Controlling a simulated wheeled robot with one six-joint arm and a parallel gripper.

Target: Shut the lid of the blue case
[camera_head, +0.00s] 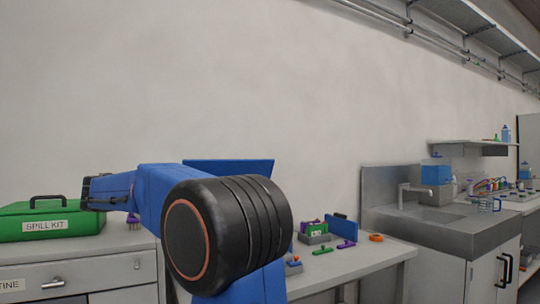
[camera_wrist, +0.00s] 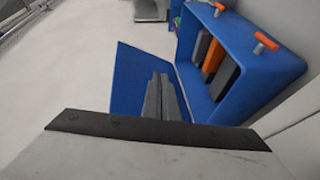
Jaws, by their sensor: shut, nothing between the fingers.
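The blue case (camera_wrist: 282,75) is open in the wrist view, at the upper right, with grey and orange contents inside. Its lid (camera_wrist: 128,75) is a flat blue panel standing open to the left of the case body. My gripper (camera_wrist: 163,84) is shut and empty, and its fingers overlap the lid in the picture; I cannot tell whether they touch it. In the head view, the upper part of the upright blue lid (camera_head: 240,167) shows behind my arm, which hides the case body. My gripper also shows there at the left (camera_head: 88,190), close to the spill kit in the picture.
A green spill kit box (camera_head: 50,222) stands on the left counter. Small purple and green items and an orange ring (camera_head: 376,238) lie on the table at the right. A sink (camera_head: 437,213) is farther right. A plain wall is behind.

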